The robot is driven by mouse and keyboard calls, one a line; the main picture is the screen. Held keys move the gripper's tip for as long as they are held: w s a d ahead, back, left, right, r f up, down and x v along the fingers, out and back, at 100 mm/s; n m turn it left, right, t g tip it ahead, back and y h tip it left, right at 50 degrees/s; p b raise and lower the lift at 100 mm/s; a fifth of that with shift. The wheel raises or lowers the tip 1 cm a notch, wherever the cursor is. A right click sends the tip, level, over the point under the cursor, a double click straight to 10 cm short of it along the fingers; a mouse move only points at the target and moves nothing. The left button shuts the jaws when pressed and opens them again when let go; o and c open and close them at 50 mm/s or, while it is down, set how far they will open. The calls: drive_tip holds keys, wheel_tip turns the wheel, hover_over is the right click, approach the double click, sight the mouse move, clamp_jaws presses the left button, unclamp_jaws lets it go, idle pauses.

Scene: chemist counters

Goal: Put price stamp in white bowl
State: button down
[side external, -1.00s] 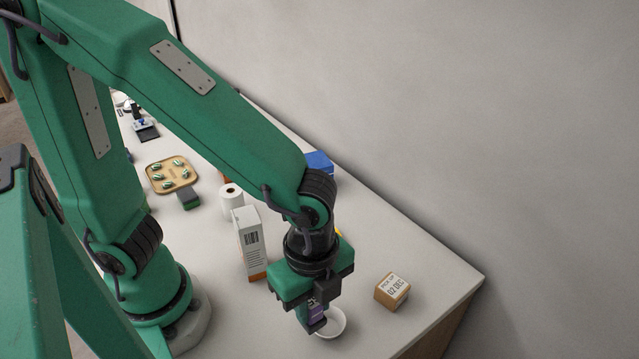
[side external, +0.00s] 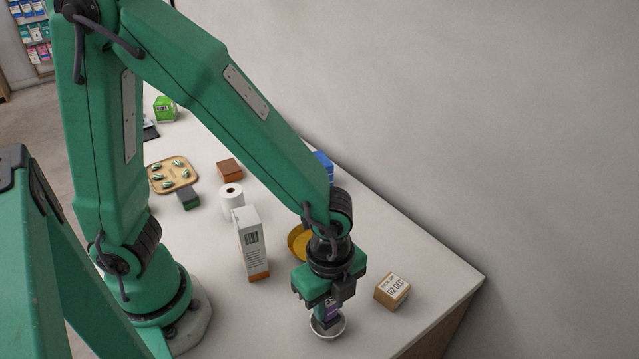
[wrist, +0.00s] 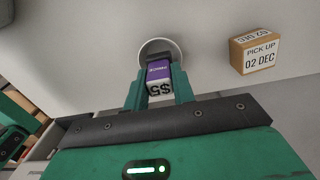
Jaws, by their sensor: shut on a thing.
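The price stamp (wrist: 158,73), purple with a white "$5" face, is held between the fingers of my gripper (wrist: 159,88) in the wrist view. In the side view my gripper (side external: 328,318) points down with the stamp (side external: 331,311) between its fingers. The white bowl (side external: 343,330) is right under the stamp on the counter. In the wrist view the bowl's rim (wrist: 174,44) shows behind the stamp. The stamp's lower end appears at or inside the bowl; whether it touches the bottom is hidden.
A "PICK UP 02 DEC" box (side external: 393,291) stands right of the bowl. A tall white-orange carton (side external: 251,243) and an amber round dish (side external: 299,243) are to its left and behind. A paper roll (side external: 231,199) and wooden tray (side external: 173,161) stand farther back. The counter's right corner is clear.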

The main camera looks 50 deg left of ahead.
drive_tip(key=shift+f, duration=0.55)
drive_tip(key=shift+f, duration=0.5)
drive_tip(key=c, duration=1.2)
unclamp_jaws()
drive_tip(key=shift+o, duration=0.2)
wheel_tip(320, 180, up, 13)
